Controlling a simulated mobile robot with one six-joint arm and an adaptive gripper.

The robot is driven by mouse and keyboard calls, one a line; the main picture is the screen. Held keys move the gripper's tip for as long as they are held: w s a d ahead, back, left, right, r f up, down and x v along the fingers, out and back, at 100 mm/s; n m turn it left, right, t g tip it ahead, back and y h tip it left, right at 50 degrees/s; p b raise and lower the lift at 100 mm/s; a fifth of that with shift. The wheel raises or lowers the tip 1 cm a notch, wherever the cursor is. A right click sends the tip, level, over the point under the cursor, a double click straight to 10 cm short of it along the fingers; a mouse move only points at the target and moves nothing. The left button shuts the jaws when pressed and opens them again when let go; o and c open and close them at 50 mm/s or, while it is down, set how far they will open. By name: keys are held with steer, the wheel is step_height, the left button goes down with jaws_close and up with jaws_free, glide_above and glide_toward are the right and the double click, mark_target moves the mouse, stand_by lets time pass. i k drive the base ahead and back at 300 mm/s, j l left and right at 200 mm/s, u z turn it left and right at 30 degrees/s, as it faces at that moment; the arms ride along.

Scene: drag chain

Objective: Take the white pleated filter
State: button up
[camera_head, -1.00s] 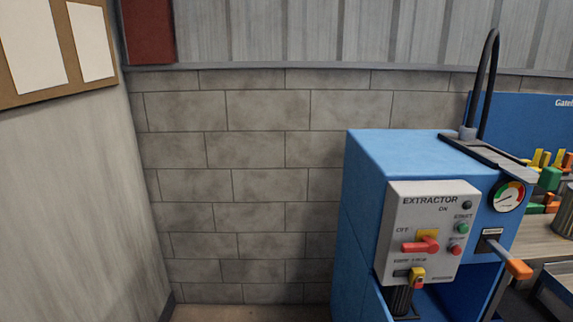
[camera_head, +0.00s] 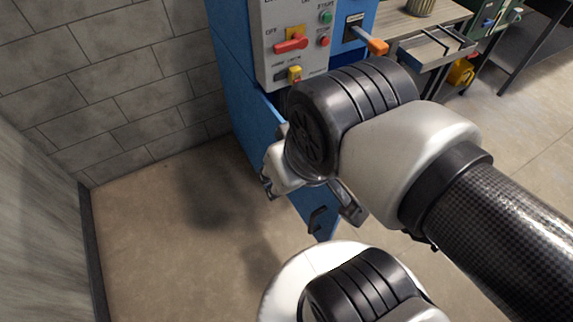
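No white pleated filter can be made out for certain in the head view. My gripper (camera_head: 312,203) is in front of the lower part of the blue extractor cabinet (camera_head: 231,75), seen from behind, with its fingers spread apart. Nothing shows between them, though my wrist hides part of the gripper. A blue panel with a dark handle (camera_head: 318,218) shows just beyond and below the fingers. My arm covers most of the cabinet's lower opening, so its inside is hidden. A ribbed beige cylinder (camera_head: 421,6) stands on the bench; I cannot tell whether it is a filter.
The cabinet's grey control box (camera_head: 280,68) carries a red switch (camera_head: 291,44). An orange-tipped lever (camera_head: 377,46) sticks out beside it. A bench (camera_head: 440,22) with a metal tray stands at the right. The floor (camera_head: 165,240) at the left is clear, up to the block wall.

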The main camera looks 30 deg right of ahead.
mark_target(281, 96)
steer(key=l+z, duration=0.1)
steer(key=l, duration=0.55)
steer(key=l+z, duration=0.1)
steer(key=l, duration=0.5)
steer(key=l+z, duration=0.1)
steer(key=l, duration=0.55)
steer(key=i+l+z, duration=0.15)
steer(key=l, duration=0.45)
steer(key=l+z, duration=0.1)
steer(key=l, duration=0.55)
